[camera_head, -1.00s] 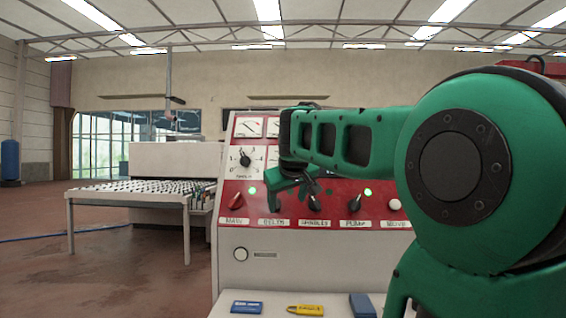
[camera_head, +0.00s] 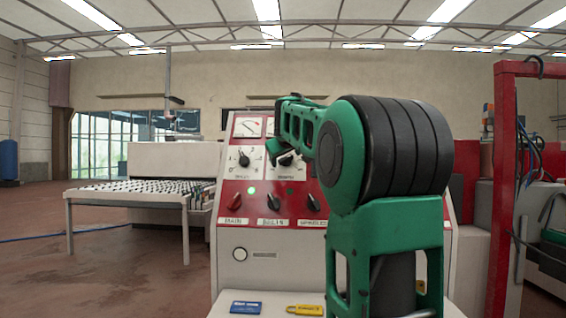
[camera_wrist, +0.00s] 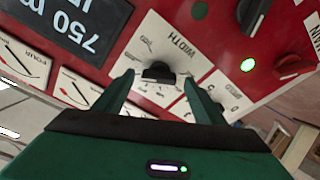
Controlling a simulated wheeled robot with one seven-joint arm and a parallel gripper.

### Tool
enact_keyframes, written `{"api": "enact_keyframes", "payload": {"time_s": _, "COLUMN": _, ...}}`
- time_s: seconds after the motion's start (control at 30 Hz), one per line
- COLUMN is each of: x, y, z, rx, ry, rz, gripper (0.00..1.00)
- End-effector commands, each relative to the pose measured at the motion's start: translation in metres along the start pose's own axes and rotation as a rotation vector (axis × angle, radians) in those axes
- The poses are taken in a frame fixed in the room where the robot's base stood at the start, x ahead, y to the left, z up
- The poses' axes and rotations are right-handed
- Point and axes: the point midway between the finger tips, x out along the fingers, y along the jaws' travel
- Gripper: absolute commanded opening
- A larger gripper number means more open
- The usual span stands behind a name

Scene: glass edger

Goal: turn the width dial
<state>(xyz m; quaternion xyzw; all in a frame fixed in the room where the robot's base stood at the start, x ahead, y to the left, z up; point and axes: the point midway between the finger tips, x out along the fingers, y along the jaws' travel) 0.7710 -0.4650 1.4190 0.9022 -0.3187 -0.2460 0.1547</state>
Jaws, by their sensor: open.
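The width dial is a black knob (camera_wrist: 158,72) on a white plate marked WIDTH, in the middle of the wrist view. In the head view it is the right one of two dials (camera_head: 288,159), partly covered by my arm. My gripper (camera_wrist: 159,79) is open, with one finger on each side of the knob in the wrist view. I cannot tell whether the fingers touch it. In the head view my gripper (camera_head: 275,151) is at the panel, between the two dials.
The other dial (camera_head: 244,159) is just left. Below are a lit green lamp (camera_head: 251,191), the red MAIN switch (camera_head: 235,202) and black switches. Gauges (camera_head: 249,127) sit above. A blue card (camera_head: 246,307) and yellow object (camera_head: 305,310) lie on the ledge.

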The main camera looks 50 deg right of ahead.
Motion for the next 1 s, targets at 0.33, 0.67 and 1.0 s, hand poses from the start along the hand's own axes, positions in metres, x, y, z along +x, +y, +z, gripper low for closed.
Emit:
{"api": "enact_keyframes", "payload": {"time_s": 0.33, "x": 0.017, "y": 0.0, "z": 0.0, "rx": 0.0, "ry": 0.001, "rz": 0.0, "gripper": 0.64}}
{"api": "enact_keyframes", "payload": {"time_s": 0.67, "x": 0.017, "y": -0.001, "z": 0.0, "rx": 0.0, "ry": 0.001, "rz": -0.001, "gripper": 0.26}}
{"api": "enact_keyframes", "payload": {"time_s": 1.0, "x": 0.018, "y": 0.0, "z": 0.001, "rx": -0.027, "ry": -0.001, "rz": -0.006, "gripper": 0.23}}
